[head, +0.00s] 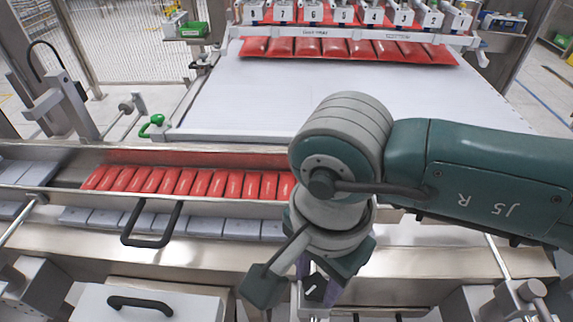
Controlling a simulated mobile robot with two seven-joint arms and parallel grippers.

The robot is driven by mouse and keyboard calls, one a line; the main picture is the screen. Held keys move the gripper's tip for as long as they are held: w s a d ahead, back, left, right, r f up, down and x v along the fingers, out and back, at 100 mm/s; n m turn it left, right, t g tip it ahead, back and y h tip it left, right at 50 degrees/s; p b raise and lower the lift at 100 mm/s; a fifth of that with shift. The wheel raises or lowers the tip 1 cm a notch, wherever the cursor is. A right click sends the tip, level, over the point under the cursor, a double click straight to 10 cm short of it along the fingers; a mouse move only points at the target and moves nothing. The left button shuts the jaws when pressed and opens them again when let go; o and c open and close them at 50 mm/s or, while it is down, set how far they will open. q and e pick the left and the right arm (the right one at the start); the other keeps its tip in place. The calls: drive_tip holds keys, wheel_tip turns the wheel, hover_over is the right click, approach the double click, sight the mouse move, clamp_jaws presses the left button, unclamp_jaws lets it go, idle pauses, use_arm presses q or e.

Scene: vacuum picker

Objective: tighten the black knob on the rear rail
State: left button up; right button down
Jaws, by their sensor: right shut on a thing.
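My right arm comes in from the right, and its gripper (316,287) points down at the bottom middle of the head view. Its purple fingers are shut on a small dark part, which looks like the black knob (317,286). A pale grey piece shows around the knob. The wrist and gripper body hide most of the knob and the rail there, so I cannot tell how far it is screwed in. My left gripper is out of view.
A row of red packs (190,182) lies in a steel channel behind the gripper. A black bar handle (150,225) and a lid with a black handle (140,304) stand to the left. A white belt (250,95) runs behind, under a numbered picker head (340,14).

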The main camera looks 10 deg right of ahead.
drive_tip(key=m, duration=0.2)
drive_tip(key=shift+m+b, duration=0.35)
drive_tip(key=shift+m, duration=0.05)
drive_tip(key=m, duration=0.3)
drive_tip(key=shift+m, duration=0.3)
drive_tip(key=m+b, duration=0.1)
drive_tip(key=m, duration=0.2)
drive_tip(key=shift+m, duration=0.3)
drive_tip(key=m, duration=0.3)
drive_tip(key=shift+m, duration=0.4)
drive_tip(key=m, duration=0.6)
drive_tip(key=shift+r, duration=0.1)
drive_tip(key=m+p, duration=0.1)
drive_tip(key=m, duration=0.2)
drive_tip(key=shift+m, duration=2.1)
